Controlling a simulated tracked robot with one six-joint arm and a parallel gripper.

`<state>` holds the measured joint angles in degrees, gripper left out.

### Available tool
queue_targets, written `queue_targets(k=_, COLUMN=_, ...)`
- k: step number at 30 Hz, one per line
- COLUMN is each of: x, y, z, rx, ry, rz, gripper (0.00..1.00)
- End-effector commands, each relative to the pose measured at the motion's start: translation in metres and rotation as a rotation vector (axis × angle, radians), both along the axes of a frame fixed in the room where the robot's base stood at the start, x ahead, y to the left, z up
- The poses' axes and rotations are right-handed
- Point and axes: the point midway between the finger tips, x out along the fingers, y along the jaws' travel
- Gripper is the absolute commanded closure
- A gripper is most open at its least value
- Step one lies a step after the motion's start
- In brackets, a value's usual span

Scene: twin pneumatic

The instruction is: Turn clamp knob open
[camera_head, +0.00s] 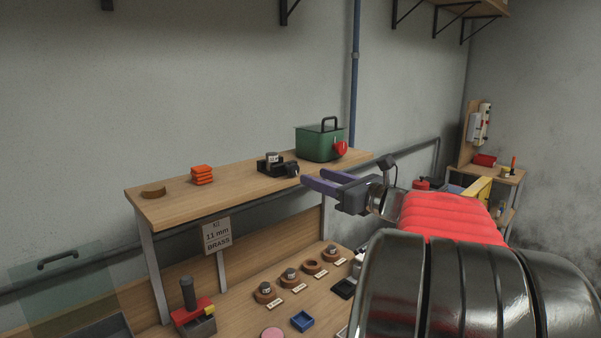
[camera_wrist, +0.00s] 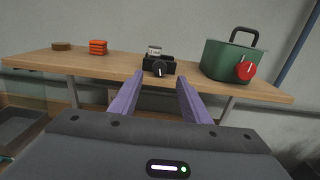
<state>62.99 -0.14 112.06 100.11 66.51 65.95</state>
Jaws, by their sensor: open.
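A black clamp (camera_head: 268,167) with a metal cylinder (camera_head: 272,157) in it stands on the upper wooden shelf. Its round black knob (camera_wrist: 160,69) faces me in the wrist view, with a pale mark standing about upright. My gripper (camera_head: 312,178) has purple fingers, spread apart and empty. In the wrist view the clamp and its knob appear between and beyond the fingertips (camera_wrist: 160,80). The fingers do not appear to touch the knob. No part of the knob's face is hidden in the wrist view.
A green bin (camera_head: 315,145) with a red knob (camera_head: 341,148) stands right of the clamp. Orange blocks (camera_head: 202,175) and a brown ring (camera_head: 153,191) lie on the left. The lower bench holds several ringed parts and a "11 mm BRASS" sign (camera_head: 217,236).

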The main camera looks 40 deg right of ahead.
Motion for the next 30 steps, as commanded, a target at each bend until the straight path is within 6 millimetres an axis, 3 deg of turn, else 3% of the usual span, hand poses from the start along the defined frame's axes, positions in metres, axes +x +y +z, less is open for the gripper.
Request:
queue_targets(k=12, x=0.060, y=0.003, z=-0.001, rx=0.001, ry=0.001, rz=0.003, gripper=0.57)
queue_targets(k=25, x=0.070, y=0.003, z=0.000, rx=0.000, ry=0.000, rz=0.002, gripper=0.57)
queue_targets(k=30, x=0.070, y=0.003, z=0.000, rx=0.000, ry=0.000, rz=0.002, gripper=0.68)
